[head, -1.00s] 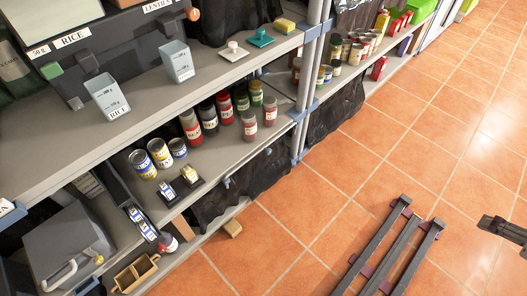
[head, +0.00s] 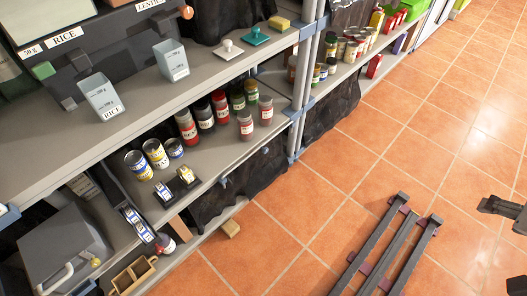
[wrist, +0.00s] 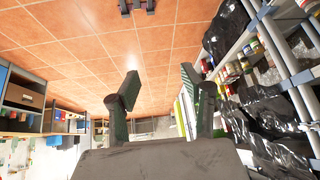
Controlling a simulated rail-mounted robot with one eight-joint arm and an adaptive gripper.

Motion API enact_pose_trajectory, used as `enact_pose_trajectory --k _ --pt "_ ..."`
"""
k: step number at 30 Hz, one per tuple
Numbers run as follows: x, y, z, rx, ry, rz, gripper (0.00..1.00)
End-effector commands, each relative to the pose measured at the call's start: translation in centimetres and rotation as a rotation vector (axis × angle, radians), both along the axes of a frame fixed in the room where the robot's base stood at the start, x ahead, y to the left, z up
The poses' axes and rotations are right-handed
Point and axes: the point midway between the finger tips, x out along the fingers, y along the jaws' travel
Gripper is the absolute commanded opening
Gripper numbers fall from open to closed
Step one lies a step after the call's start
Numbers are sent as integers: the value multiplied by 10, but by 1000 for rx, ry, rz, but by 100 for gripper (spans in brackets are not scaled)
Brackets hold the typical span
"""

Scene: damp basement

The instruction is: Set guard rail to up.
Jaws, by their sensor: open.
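My gripper (head: 486,207) is at the right edge of the head view, above the tiled floor and well away from the shelves. In the wrist view my gripper (wrist: 160,82) has its two fingers spread apart with nothing between them. A thin pale bar (head: 253,156) runs along the front edge of the middle shelf (head: 215,162), below the jars. It may be the guard rail, but I cannot tell for sure, nor whether it is up or down. My gripper touches nothing.
Jars (head: 222,107) and cans (head: 155,153) stand on the middle shelf. Two rice cups (head: 101,98) stand on the upper shelf (head: 130,95). A grey box (head: 62,250) is at lower left. Dark parallel floor rails (head: 383,245) lie at lower right. The tiles between are clear.

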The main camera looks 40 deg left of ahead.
Motion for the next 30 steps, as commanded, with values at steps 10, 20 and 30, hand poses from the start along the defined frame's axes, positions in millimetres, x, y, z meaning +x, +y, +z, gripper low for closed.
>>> enact_pose_trajectory --k 10,20,30 --pt "74 66 -13 142 53 128 42" --pt "140 137 -43 278 102 257 42" --pt "199 218 -93 420 145 396 42"
